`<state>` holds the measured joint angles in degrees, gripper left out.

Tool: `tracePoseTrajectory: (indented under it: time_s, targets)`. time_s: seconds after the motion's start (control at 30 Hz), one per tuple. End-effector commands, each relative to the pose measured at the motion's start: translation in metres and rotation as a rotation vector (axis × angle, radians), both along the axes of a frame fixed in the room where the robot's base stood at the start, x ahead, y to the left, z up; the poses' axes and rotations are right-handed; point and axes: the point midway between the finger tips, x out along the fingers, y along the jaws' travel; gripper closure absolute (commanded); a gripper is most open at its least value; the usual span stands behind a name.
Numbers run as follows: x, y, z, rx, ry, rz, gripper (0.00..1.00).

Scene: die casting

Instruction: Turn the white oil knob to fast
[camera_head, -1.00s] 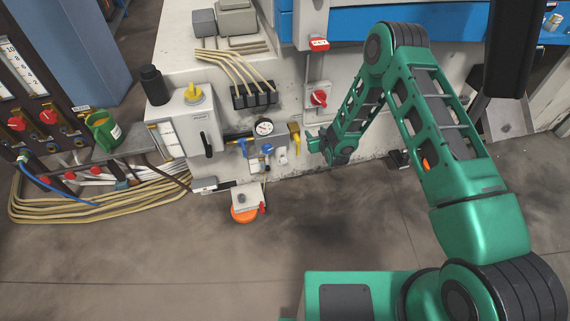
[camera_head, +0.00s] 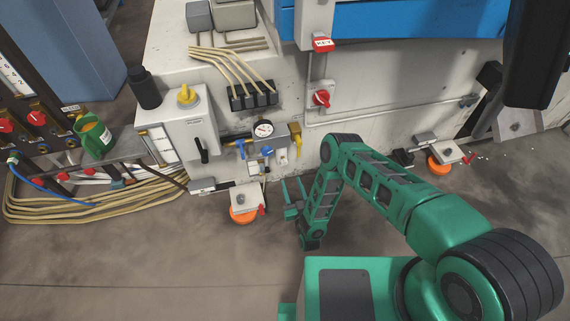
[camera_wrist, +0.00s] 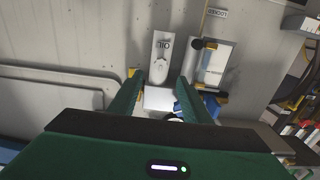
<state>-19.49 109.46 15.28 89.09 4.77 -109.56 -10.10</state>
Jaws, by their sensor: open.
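The white oil knob (camera_wrist: 158,72) sits on a white plate marked OIL in the wrist view, where the lettering appears upside down. In the head view, a small white plate (camera_head: 282,157) on the machine's front appears to be the same plate, right of the blue valves; its knob is too small to read. My gripper (camera_head: 292,184) is open and empty, below and apart from that plate. In the wrist view, the fingers of my gripper (camera_wrist: 160,80) stand on either side of the knob's line of sight. The knob's setting cannot be read.
A pressure gauge (camera_head: 263,129), a blue valve (camera_head: 240,147) and a yellow fitting (camera_head: 295,134) crowd the panel nearby. A red switch (camera_head: 321,98) is above right. An orange-based foot pedal (camera_head: 243,215) stands on the floor left of my gripper.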

Motion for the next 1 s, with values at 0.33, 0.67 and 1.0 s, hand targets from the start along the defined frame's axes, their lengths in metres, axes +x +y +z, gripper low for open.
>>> tracePoseTrajectory:
  time_s: [0.33,0.67,1.0]
  targets:
    - [0.047,0.018,0.001,0.001,-0.004,0.005,0.56]
    - [0.091,0.032,0.001,0.001,-0.002,0.007,0.56]
    - [0.100,0.035,0.000,0.000,0.000,0.007,0.56]
